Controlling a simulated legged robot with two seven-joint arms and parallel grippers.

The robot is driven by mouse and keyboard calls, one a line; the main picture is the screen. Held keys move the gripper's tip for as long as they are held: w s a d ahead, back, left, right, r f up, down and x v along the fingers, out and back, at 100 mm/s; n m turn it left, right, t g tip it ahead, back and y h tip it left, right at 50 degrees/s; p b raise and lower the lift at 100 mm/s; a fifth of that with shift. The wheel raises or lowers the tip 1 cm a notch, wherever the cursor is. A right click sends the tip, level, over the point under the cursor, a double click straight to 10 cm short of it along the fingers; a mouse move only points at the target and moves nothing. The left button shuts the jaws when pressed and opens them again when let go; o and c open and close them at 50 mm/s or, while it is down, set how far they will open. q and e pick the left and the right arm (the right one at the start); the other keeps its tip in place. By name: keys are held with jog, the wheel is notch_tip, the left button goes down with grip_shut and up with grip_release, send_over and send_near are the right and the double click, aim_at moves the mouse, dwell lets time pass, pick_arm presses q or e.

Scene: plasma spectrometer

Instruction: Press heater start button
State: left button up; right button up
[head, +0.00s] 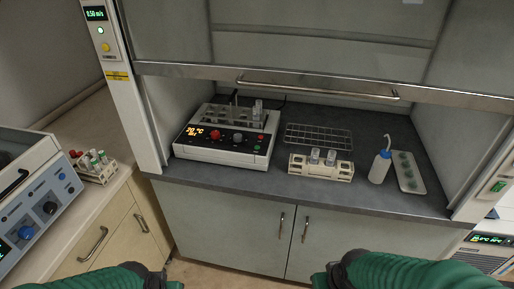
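The heater (222,152) is a white box with a dark sloped front panel, standing on the left of the fume hood worktop. Its orange display (195,132) appears to read 20 °C. My two green arms show at the bottom edge, far in front of and below the heater. No gripper fingers can be made out.
The raised sash (330,91) crosses above the heater. Tubes stand in its top. A wire rack (318,137), a cream tube rack (321,168), a wash bottle (380,166) and a tray (410,187) stand to its right. The worktop's front strip is clear. Cabinets (225,217) are below.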

grip_shut()
dwell(1.5)
